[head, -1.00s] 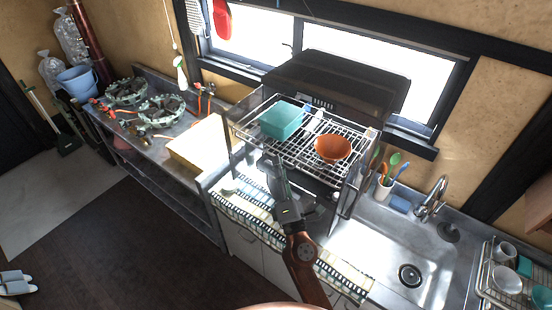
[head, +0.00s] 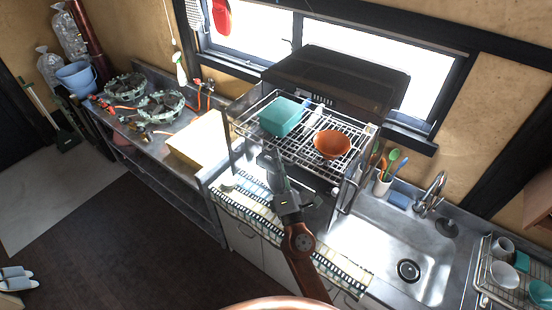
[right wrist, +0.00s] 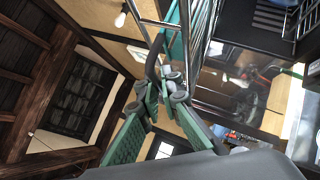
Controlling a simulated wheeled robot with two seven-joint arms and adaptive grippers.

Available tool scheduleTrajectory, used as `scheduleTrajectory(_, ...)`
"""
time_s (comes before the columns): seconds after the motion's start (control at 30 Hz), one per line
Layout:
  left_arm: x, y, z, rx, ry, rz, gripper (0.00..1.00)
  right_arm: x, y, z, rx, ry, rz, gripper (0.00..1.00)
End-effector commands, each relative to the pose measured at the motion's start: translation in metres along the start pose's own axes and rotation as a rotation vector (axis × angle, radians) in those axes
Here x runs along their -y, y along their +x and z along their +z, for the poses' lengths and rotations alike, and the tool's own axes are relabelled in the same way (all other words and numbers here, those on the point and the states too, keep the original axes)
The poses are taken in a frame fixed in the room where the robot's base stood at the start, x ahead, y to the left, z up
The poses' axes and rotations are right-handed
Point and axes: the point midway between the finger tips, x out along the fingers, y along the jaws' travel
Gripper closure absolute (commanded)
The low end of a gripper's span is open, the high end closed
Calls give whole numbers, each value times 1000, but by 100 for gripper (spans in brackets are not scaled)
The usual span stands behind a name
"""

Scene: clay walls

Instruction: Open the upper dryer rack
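The upper dryer rack (head: 300,147) is a silver wire rack in front of the dryer's raised dark lid (head: 335,85). It holds a teal box-shaped container (head: 283,117) and an orange bowl (head: 331,145). My right gripper (head: 266,160) is at the rack's front side, just below its front edge in the head view. In the right wrist view, my green-padded fingers (right wrist: 167,92) converge close to dark and silver rack bars (right wrist: 185,40). Whether they grip a bar is unclear. My left gripper is out of view.
A sink (head: 395,250) lies to the right, with a utensil cup (head: 382,185) behind it. A dish rack (head: 508,280) stands at the far right. A stove counter with burners (head: 160,107) is at left. A patterned mat (head: 340,268) lies along the counter's front.

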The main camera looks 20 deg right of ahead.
Motion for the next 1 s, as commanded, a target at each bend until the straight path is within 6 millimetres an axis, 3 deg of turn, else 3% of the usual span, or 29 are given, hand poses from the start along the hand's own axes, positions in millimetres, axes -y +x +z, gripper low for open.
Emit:
scheduleTrajectory(0.33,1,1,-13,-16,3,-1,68,6,4,5,0,-2,-2,100)
scheduleTrajectory(0.53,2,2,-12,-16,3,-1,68,20,20,21,1,-2,-3,100)
scheduleTrajectory(0.77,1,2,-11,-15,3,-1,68,21,20,22,2,-1,-5,100)
scheduleTrajectory(0.9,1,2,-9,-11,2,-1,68,21,20,21,1,-1,-4,88)
scheduleTrajectory(1.0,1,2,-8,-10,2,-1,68,20,20,21,1,-1,-3,88)
